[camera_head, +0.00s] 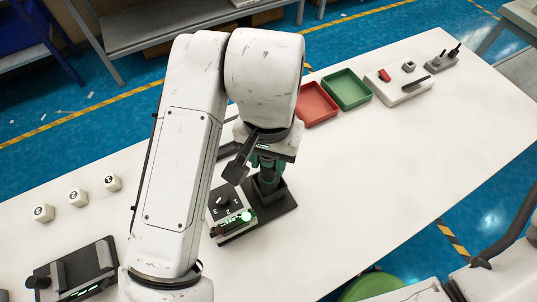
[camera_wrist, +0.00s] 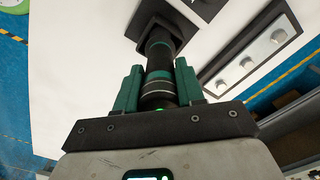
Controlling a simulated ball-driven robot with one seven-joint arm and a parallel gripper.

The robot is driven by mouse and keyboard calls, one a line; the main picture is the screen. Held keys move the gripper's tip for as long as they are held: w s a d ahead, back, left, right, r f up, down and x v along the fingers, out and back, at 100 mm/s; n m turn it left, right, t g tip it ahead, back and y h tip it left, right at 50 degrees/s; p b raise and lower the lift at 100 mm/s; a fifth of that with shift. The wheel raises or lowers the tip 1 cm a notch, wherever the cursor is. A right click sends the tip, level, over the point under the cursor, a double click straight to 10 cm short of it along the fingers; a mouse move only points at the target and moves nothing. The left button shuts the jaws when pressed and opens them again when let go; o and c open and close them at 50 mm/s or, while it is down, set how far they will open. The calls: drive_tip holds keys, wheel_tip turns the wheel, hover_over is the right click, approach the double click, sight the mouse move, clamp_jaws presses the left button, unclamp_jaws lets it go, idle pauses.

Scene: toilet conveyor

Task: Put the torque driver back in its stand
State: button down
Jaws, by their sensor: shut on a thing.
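My gripper (camera_head: 266,166) has green fingers and is shut on the torque driver (camera_wrist: 158,52), a dark cylinder with a green ring and a pale band. In the wrist view the driver sits between both fingers (camera_wrist: 157,88) and points away from the camera. The stand (camera_head: 281,212) is a dark base with a square cup, directly below my gripper in the head view. The driver's lower end meets the cup (camera_wrist: 150,14); I cannot tell how deep it sits. My arm hides part of the driver and stand.
A dial unit (camera_head: 228,222) with a lit green display stands just left of the stand. A red tray (camera_head: 316,104) and a green tray (camera_head: 346,89) lie behind. Three numbered white blocks (camera_head: 75,197) are at left. The table's right front is clear.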

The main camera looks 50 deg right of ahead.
drive_tip(key=c, duration=0.6)
unclamp_jaws()
wheel_tip(320, 180, up, 11)
drive_tip(key=shift+f+p, duration=0.1)
drive_tip(key=shift+p, duration=0.35)
idle(0.3)
